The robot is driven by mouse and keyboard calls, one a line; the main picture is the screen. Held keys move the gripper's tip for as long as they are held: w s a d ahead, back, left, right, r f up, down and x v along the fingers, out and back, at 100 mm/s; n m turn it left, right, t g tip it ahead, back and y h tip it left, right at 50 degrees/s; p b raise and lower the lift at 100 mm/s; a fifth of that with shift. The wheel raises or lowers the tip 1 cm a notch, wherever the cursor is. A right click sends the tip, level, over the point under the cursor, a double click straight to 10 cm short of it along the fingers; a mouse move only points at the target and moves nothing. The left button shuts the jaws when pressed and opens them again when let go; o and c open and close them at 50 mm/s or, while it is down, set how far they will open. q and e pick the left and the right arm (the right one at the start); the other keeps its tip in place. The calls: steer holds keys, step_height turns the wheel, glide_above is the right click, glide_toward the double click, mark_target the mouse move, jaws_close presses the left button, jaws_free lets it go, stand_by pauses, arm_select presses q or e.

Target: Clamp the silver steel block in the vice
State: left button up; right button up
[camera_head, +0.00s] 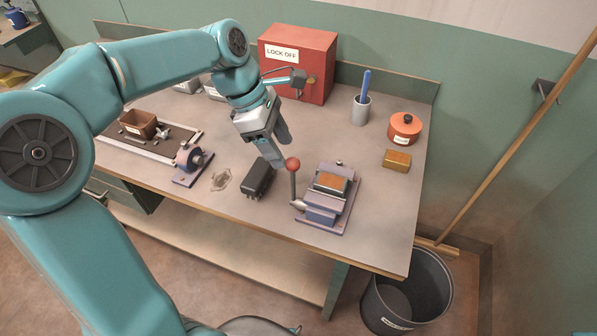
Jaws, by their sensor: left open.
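The vice (323,214) stands near the front right of the bench, with a lever ending in a red knob (292,163) at its left. A block with an orange-brown top (330,183) sits between its jaws; I cannot tell whether it is clamped. No plainly silver block shows. A dark grey oblong thing (258,182) lies left of the vice; I cannot tell whether it is the steel block. My left gripper (281,152) is open and empty, pointing down above the bench, just behind the dark thing and the red knob. My right gripper is not in view.
A red lock-off box (299,62), a grey cup (361,110) with a blue tool, an orange lidded pot (404,128) and a brass-coloured block (397,158) stand at the back and right. A tray (176,148) lies left. A bin (408,290) and broom stand right.

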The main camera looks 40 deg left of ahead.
mark_target(294, 184)
arm_select(q)
steer(key=x, duration=0.9)
steer(key=shift+d+f, duration=0.15)
steer(key=shift+s, duration=0.25)
steer(key=shift+w, duration=0.2)
steer(key=c, duration=0.6)
jaws_close()
